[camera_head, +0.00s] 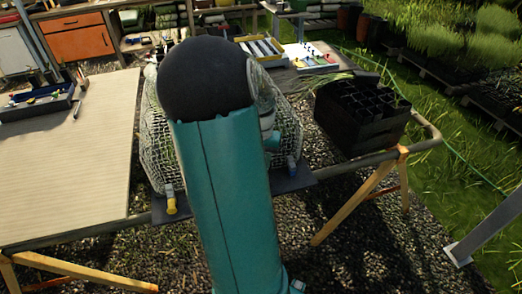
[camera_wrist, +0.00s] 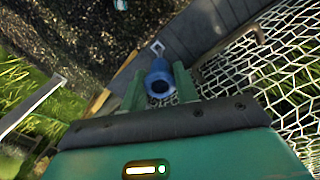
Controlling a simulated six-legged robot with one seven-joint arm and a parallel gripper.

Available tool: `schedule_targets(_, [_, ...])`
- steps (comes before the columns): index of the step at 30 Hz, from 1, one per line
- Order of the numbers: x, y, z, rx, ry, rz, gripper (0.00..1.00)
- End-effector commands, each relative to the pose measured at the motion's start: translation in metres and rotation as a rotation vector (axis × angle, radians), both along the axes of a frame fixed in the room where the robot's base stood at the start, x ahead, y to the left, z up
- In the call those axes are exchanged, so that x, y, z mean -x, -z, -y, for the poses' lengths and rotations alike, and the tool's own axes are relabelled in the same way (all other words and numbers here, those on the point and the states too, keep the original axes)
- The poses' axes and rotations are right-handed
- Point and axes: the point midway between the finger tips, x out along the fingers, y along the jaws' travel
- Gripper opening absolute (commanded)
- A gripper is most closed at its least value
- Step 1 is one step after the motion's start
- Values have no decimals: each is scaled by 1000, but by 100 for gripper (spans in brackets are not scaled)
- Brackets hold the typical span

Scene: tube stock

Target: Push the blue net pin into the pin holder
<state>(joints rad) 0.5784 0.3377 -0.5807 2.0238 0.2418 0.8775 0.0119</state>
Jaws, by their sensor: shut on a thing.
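The blue net pin (camera_wrist: 159,80) is between the two green fingers of my gripper (camera_wrist: 159,76) in the wrist view, with its round hollow end towards the camera. My gripper is shut on it. A small blue piece by the right side of the net shows in the head view (camera_head: 291,163) and looks like the same pin. My arm covers the middle of the net in the head view.
White wire net (camera_head: 160,145) bulges on both sides of my arm, close to my gripper. A yellow pin (camera_head: 170,200) is at the dark plate's (camera_head: 300,182) left. Black plant trays (camera_head: 360,118) stand at right, a pale tabletop (camera_head: 70,170) at left.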

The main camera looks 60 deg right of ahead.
Motion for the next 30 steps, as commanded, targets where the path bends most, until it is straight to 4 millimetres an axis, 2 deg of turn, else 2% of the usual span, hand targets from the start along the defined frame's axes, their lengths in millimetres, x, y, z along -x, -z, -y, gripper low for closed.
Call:
schedule_targets(3, [14, -14, 15, 24, 2, 4, 14])
schedule_targets(8, [25, -15, 19, 30, 2, 8, 14])
schedule_targets(30, [18, 49, 18, 28, 1, 7, 14])
